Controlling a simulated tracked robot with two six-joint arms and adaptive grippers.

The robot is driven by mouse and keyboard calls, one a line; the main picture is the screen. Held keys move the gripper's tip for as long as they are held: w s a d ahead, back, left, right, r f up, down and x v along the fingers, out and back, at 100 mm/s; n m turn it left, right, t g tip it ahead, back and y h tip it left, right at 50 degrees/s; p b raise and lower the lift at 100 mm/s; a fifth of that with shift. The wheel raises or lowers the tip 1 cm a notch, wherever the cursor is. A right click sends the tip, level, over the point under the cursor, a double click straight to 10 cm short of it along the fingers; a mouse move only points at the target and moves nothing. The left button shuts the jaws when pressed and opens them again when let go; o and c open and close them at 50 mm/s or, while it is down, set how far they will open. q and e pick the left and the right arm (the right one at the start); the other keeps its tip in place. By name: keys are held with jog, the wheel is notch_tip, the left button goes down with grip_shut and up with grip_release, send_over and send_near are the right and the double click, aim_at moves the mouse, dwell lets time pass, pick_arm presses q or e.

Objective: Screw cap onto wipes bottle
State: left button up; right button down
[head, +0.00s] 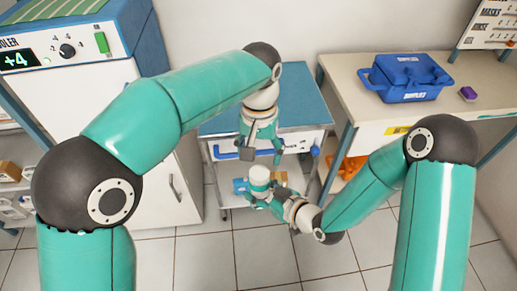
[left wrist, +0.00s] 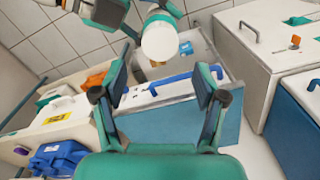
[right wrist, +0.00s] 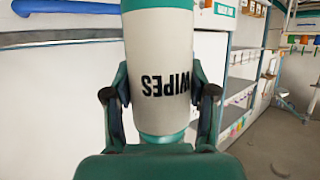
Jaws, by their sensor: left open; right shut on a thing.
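The wipes bottle (head: 260,174) is a white cylinder with teal bands, held in front of the small cart in the head view. Its WIPES label (right wrist: 166,84) reads upside down in the right wrist view. My right gripper (head: 264,193) is shut around the bottle's body. My left gripper (head: 262,155) is open and empty, pointing down just above the bottle. In the left wrist view the bottle's round white end (left wrist: 160,42) lies beyond the open fingers, apart from them. I cannot tell whether this end is a cap or the bare bottle top.
A cart with a blue top (head: 300,106) and a blue drawer handle (head: 232,153) stands behind my grippers. A white cooler cabinet (head: 150,120) is at left. A desk (head: 490,92) with a blue case (head: 408,78) and a purple item (head: 467,93) is at right.

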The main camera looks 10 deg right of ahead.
aim_at(259, 172)
pick_arm(q)
notch_tip(259, 172, down, 7)
jog(key=shift+f, duration=0.2)
dwell(0.4)
jog(key=c, duration=1.2)
jog(key=shift+m, duration=1)
jog(key=o, duration=1.4)
jog(key=shift+c, duration=0.2)
notch_tip(259, 172, up, 12)
